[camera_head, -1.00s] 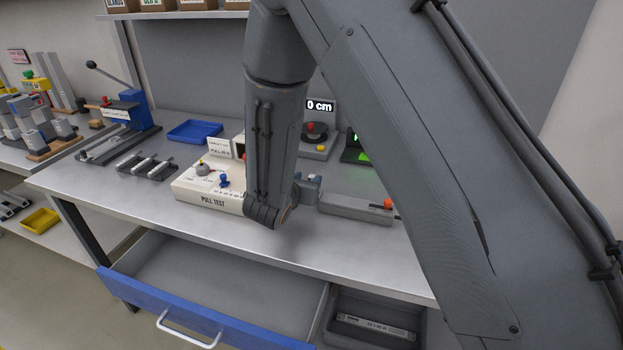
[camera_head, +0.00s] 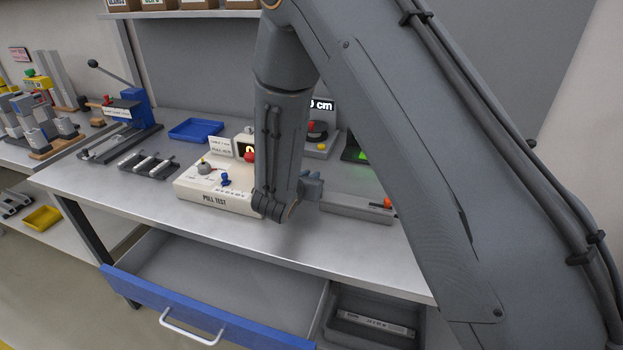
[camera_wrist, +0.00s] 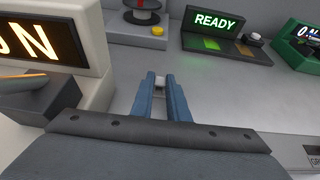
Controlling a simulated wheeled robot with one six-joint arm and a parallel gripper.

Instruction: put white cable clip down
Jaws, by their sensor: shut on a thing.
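My gripper (camera_wrist: 161,77) points forward over the grey bench top in the wrist view, with its blue fingers shut on a small white piece, the white cable clip (camera_wrist: 160,84). Only a little of the clip shows between the fingertips. Bench surface shows around and beyond it; whether the clip touches the bench I cannot tell. In the head view my arm hides the clip, and only a bit of the gripper (camera_head: 311,186) shows right of my wrist, beside the cream pull test box.
The cream pull test box (camera_head: 213,198) is close on the left. A grey box (camera_head: 355,211) lies right. A READY display (camera_wrist: 216,23) and a green device (camera_wrist: 296,47) stand behind. A blue tray (camera_head: 195,129) sits back left. A blue-fronted drawer (camera_head: 200,310) is open below.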

